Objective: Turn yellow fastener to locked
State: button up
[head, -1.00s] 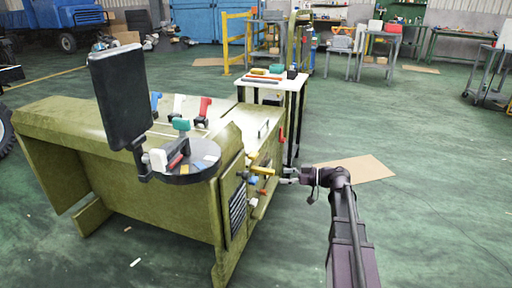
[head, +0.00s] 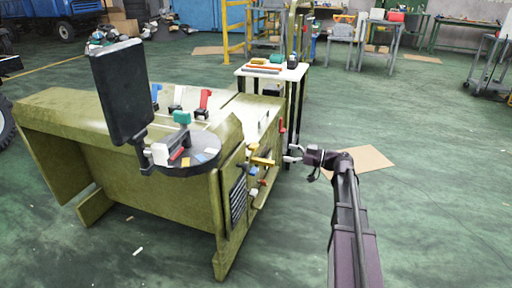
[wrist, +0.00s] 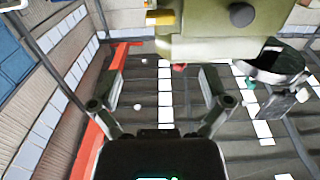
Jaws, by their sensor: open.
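The yellow fastener (head: 263,161) sticks out from the right end face of the olive-green chassis (head: 190,210). It lies roughly sideways in the head view; its exact lock position is too small to tell. My gripper (head: 291,154) is open and empty, just right of the fastener and apart from it. In the wrist view my two fingers are spread wide (wrist: 162,85) with nothing between them. A yellow piece (wrist: 161,17) shows at the top edge there, beside the green chassis part (wrist: 205,35), beyond the fingertips.
Blue, red and white fittings sit below the fastener on the same face. A black panel (head: 122,90) and round grey tray (head: 190,168) stand on the left. A white-topped table (head: 262,73) is behind. Open floor lies to the right.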

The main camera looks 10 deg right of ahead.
aim_at(257, 146)
jog(key=x, duration=1.2)
jog(key=shift+w+a, duration=0.1)
jog(key=shift+a, duration=0.05)
jog(key=c, duration=1.2)
